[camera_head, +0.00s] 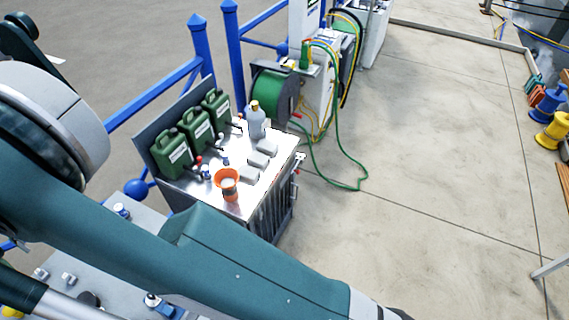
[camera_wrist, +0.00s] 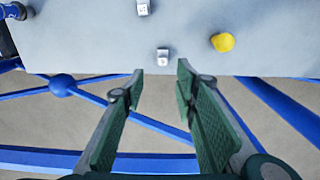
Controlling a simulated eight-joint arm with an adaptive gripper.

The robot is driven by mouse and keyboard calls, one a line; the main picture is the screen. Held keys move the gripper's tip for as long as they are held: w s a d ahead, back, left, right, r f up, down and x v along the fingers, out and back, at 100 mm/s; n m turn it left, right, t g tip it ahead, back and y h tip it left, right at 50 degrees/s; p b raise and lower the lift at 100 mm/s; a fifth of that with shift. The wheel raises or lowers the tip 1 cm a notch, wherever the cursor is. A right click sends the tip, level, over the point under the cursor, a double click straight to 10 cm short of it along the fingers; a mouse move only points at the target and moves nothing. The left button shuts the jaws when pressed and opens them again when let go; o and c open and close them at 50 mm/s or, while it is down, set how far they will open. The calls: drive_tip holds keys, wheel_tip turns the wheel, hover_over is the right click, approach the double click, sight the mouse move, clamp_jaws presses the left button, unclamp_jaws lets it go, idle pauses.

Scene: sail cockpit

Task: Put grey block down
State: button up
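In the wrist view, my gripper (camera_wrist: 160,68) is open, with two green-padded fingers spread apart and nothing between the pads. A small light grey block (camera_wrist: 163,56) with a dark mark on it sits near the edge of a grey surface (camera_wrist: 90,45), just beyond the fingertips and apart from them. A second similar block (camera_wrist: 143,8) lies farther back. Two small grey blocks, one at the left (camera_head: 40,272) and one beside it (camera_head: 68,279), also show at the lower left of the head view. The gripper is out of the head view.
A yellow rounded thing (camera_wrist: 222,42) stands right of the near block. Blue railings (camera_wrist: 150,160) run below the surface edge. In the head view, a metal-topped cart (camera_head: 210,195) holds green jerry cans (camera_head: 195,130), an orange cup (camera_head: 226,184) and a bottle (camera_head: 256,122).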

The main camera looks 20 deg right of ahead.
drive_tip(key=w+d+r+m, duration=0.1)
drive_tip(key=w+d+r, duration=0.65)
drive_tip(key=d, duration=0.35)
drive_tip(key=w+d+r+m+t+y, duration=0.1)
drive_tip(key=d+r, duration=0.4)
drive_tip(key=d, duration=0.7)
drive_tip(key=w+d+r+m+t, duration=0.15)
drive_tip(key=d+r, duration=0.35)
drive_tip(key=d, duration=0.6)
drive_tip(key=w+d+r+m+y, duration=0.15)
drive_tip(key=d+r, duration=0.45)
drive_tip(key=d, duration=0.6)
drive_tip(key=s+d+r+m+t+h, duration=0.1)
drive_tip(key=s+d, duration=0.3)
drive_tip(key=d, duration=0.8)
drive_tip(key=s+d+r+t, duration=0.1)
drive_tip(key=s+d, duration=0.4)
drive_tip(key=d, duration=0.7)
drive_tip(key=s+d+f+m+t, duration=0.1)
drive_tip(key=s+d+f, duration=0.2)
drive_tip(key=s+d, duration=0.4)
drive_tip(key=s+d+f+m+t+h, duration=0.1)
drive_tip(key=s+d+f+m, duration=0.1)
drive_tip(key=s+d, duration=0.5)
drive_tip(key=shift+d+f+t, duration=0.35)
drive_tip(key=shift+d+f, duration=0.35)
drive_tip(key=shift+d, duration=0.45)
drive_tip(key=shift+h, duration=0.25)
drive_tip(key=shift+o, duration=0.4)
drive_tip(key=shift+a, duration=0.1)
